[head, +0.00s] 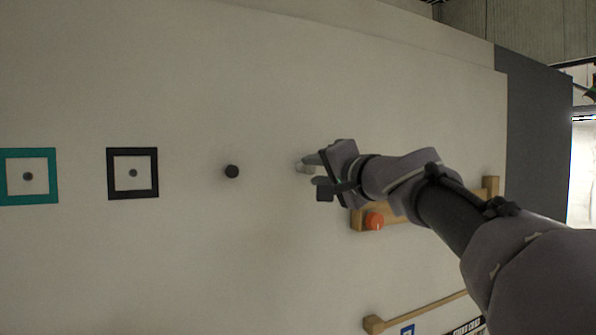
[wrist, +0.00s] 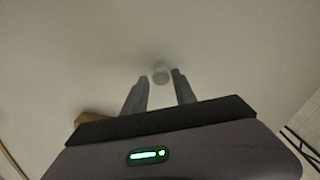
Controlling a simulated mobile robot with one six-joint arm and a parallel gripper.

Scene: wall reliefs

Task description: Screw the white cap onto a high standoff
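A small pale cylinder (head: 303,167), which looks like the white cap, sticks out from the wall at my fingertips. It also shows in the wrist view (wrist: 161,73), between and just beyond the fingertips. Whether it sits on a standoff is hidden. My gripper (head: 314,171) is open, with a finger on either side of the cylinder; in the wrist view the gripper (wrist: 160,78) shows a gap beside each finger. A dark round knob (head: 231,171) stands out from the wall to the left. Grey round studs sit inside a black square frame (head: 132,152) and a teal square frame (head: 29,152).
A wooden shelf (head: 357,219) with an orange round thing (head: 374,220) lies right behind my arm. A wooden bar (head: 373,325) and a sign (head: 467,327) are at the lower right. The wall between the cylinder and the dark knob is bare.

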